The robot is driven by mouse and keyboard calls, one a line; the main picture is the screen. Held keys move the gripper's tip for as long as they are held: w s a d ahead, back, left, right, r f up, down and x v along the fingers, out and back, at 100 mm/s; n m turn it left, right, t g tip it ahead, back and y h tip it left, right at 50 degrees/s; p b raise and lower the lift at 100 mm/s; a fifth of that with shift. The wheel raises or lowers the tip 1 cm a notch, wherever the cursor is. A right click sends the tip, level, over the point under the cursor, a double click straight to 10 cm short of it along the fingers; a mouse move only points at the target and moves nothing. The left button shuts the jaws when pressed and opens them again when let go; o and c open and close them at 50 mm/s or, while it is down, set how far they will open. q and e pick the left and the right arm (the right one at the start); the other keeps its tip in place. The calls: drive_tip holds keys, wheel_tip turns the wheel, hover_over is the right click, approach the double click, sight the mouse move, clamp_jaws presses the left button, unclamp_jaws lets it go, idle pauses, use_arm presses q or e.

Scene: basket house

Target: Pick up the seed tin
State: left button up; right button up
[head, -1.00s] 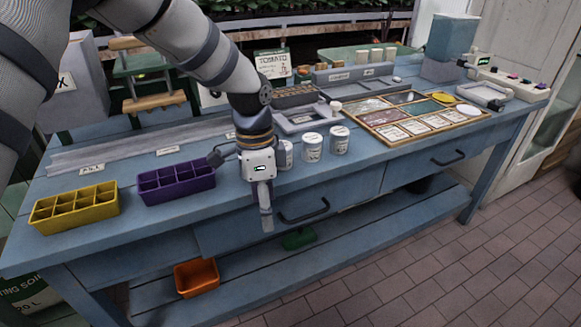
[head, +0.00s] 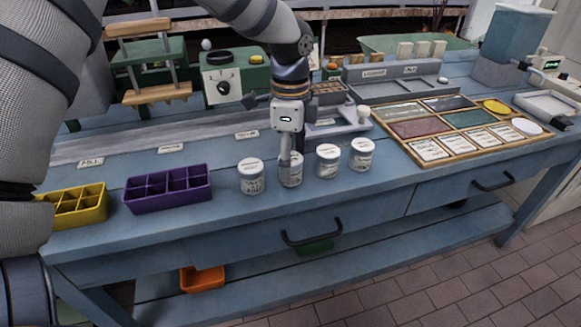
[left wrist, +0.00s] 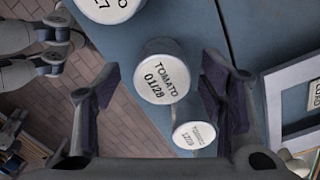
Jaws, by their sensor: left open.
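Several white lidded tins stand in a row near the bench's front edge in the head view: a left end tin (head: 251,178), a second tin (head: 293,178), a third tin (head: 328,161) and a right end tin (head: 362,154). My left gripper (head: 287,170) points down at the second tin and hides part of it. In the left wrist view, a tin lid reading "TOMATO 01/28" (left wrist: 168,76) lies between the spread fingers of the left gripper (left wrist: 158,82). Contact cannot be told. A smaller-looking lid (left wrist: 193,135) shows below it. Which tin is the seed tin is unclear.
A purple divided tray (head: 168,190) and a yellow one (head: 80,206) stand left of the tins. A wooden compartment board (head: 462,128) lies to the right. Grey jointed parts, perhaps my right gripper (left wrist: 45,50), show at the wrist view's left.

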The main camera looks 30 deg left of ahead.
use_arm(q)
drive_tip(key=shift+f, duration=0.85)
drive_tip(key=shift+w, duration=0.1)
drive_tip(key=c, duration=1.3)
drive_tip(key=shift+r, duration=0.1)
